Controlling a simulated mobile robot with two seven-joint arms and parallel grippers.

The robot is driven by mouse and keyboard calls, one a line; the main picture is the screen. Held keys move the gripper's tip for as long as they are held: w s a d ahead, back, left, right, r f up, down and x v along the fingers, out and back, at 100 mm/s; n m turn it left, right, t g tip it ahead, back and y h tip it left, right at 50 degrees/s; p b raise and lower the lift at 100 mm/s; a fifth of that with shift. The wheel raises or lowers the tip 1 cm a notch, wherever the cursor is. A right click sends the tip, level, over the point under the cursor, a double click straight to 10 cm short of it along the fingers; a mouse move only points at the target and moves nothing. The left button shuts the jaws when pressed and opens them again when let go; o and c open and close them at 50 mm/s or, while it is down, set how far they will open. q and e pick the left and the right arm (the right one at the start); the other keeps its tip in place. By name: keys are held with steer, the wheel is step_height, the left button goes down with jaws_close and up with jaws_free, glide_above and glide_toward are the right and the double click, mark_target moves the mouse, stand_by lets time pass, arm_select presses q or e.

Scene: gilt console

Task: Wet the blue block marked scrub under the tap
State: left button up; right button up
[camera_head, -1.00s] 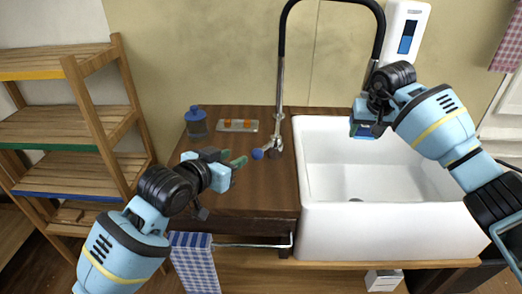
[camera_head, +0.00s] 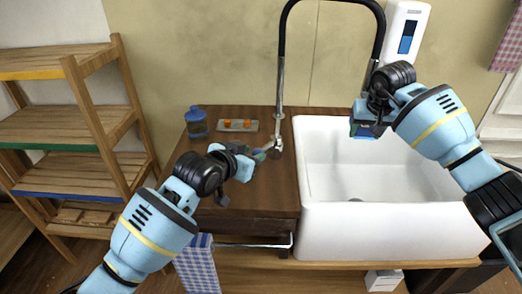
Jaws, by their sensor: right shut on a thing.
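My right gripper (camera_head: 364,122) is shut on the blue block (camera_head: 362,131), held above the white sink (camera_head: 330,210) near the spout's lower end. The block's marking cannot be read. No water shows.
A blue-lidded jar (camera_head: 196,122) and a small tray (camera_head: 238,125) with orange pieces stand at the back of the wooden counter (camera_head: 245,190). A checked towel (camera_head: 198,268) hangs on the front rail. A wooden shelf (camera_head: 75,130) stands left. A white dispenser (camera_head: 405,35) is on the wall.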

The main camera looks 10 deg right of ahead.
mark_target(259, 151)
arm_select(q)
steer(key=shift+x, duration=2.85)
jaws_close()
